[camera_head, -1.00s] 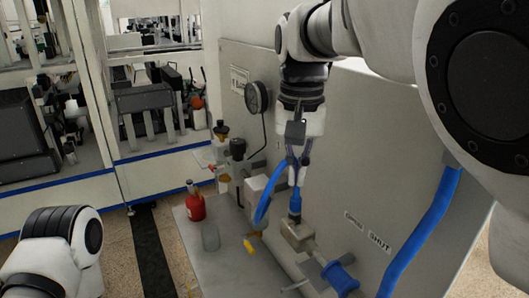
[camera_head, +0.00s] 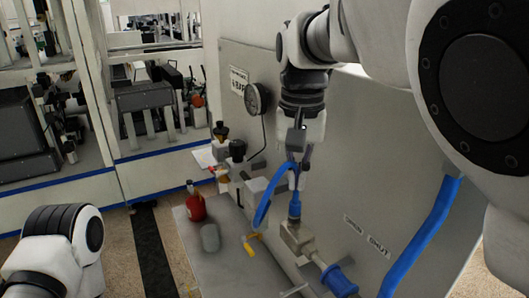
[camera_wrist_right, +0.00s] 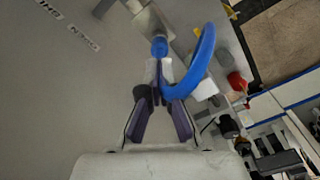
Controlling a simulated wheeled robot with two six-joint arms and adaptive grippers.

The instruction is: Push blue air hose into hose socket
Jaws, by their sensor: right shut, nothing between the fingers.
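The blue air hose (camera_head: 264,205) curves in a loop, with its blue end fitting (camera_head: 295,207) upright at the top of the hose socket (camera_head: 297,238), a pale metal block on the pipe. The fitting appears seated in or touching the socket; the exact depth cannot be told. My right gripper (camera_head: 298,172) points down directly above the fitting. In the right wrist view, its fingers (camera_wrist_right: 160,92) are shut together, just behind the hose fitting (camera_wrist_right: 158,46), with the hose (camera_wrist_right: 205,50) looping beside them. My left arm shows at lower left, but its gripper is out of frame.
A grey panel (camera_head: 340,150) stands close behind, with a gauge (camera_head: 257,98). A blue valve handle (camera_head: 338,279) is right of the socket. A red bottle (camera_head: 195,203), grey cup (camera_head: 210,238) and yellow piece (camera_head: 249,249) are to the left.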

